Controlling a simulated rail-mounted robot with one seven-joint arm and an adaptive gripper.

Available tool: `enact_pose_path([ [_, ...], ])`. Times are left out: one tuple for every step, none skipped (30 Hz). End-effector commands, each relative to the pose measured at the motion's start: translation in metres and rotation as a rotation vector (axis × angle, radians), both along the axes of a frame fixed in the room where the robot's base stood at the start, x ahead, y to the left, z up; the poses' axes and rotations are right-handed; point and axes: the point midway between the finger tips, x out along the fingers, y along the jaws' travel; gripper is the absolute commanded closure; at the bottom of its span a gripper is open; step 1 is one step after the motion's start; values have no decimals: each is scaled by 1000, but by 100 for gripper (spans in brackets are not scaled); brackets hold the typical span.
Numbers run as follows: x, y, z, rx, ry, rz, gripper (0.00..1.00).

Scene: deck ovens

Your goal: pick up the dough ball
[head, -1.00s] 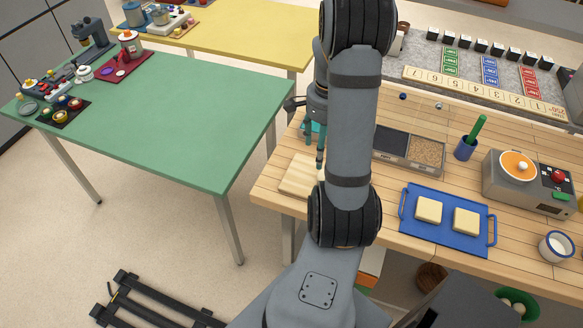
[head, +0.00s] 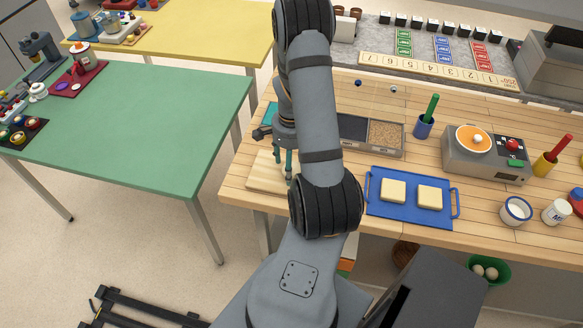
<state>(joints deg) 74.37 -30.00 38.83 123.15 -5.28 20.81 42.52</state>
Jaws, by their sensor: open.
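My gripper (head: 283,163) points down over the pale wooden board (head: 263,176) at the left end of the wooden counter. Its teal fingers are apart, and my arm covers part of them. I cannot make out a dough ball on the visible part of the board; the rest of the board is hidden behind my arm. I see nothing held between the fingers. Whether the fingertips touch the board is too small to tell.
A green table (head: 140,130) stands left, across a gap.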

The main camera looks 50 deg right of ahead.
Motion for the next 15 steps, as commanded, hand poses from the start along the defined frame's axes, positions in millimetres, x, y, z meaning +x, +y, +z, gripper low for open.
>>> enact_pose_path([
  [0,0,0,0,0,-1,33],
  [0,0,0,0,0,-1,33],
  [0,0,0,0,0,-1,33],
  [-1,0,0,0,0,-1,33],
  [-1,0,0,0,0,-1,33],
  [-1,1,0,0,0,-1,35],
  [-1,1,0,0,0,-1,36],
  [-1,1,0,0,0,-1,38],
  [-1,1,0,0,0,-1,41],
  [-1,1,0,0,0,-1,42],
  [-1,1,0,0,0,-1,44],
  [-1,1,0,0,0,-1,46],
  [0,1,0,0,0,-1,48],
  [-1,1,0,0,0,-1,50],
  [0,1,0,0,0,-1,52],
])
